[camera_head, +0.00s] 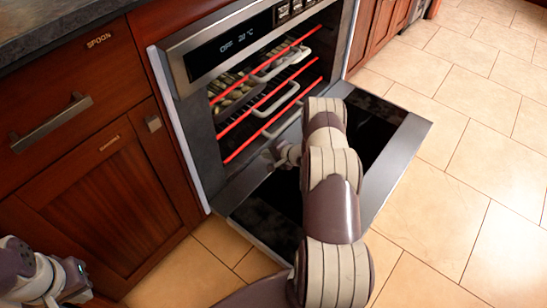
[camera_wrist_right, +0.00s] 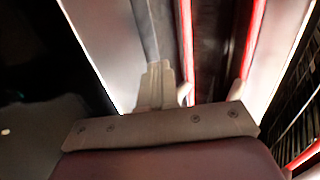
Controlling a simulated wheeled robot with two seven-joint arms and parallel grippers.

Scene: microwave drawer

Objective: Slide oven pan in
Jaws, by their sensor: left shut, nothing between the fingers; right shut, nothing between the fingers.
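The oven (camera_head: 184,60) stands with its door (camera_head: 395,135) folded down. Inside, several pans or racks with pale looped handles are stacked behind red-edged rails; an upper handle (camera_head: 290,60) and a middle handle (camera_head: 278,98) show. How far each pan sits in is hard to tell. My right arm reaches over the open door, and my right gripper (camera_head: 272,156) is at the lower left of the oven opening, shut and empty. It also shows in the right wrist view (camera_wrist_right: 200,92), close to a red-edged rail (camera_wrist_right: 188,50). My left gripper (camera_head: 78,282) is shut and empty, low at the left edge.
A wooden drawer (camera_head: 60,100) and cabinet door (camera_head: 100,195) with metal handles stand left of the oven. A dark countertop (camera_head: 50,25) is above them. The tiled floor (camera_head: 470,190) at right is clear. My right arm hides part of the door.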

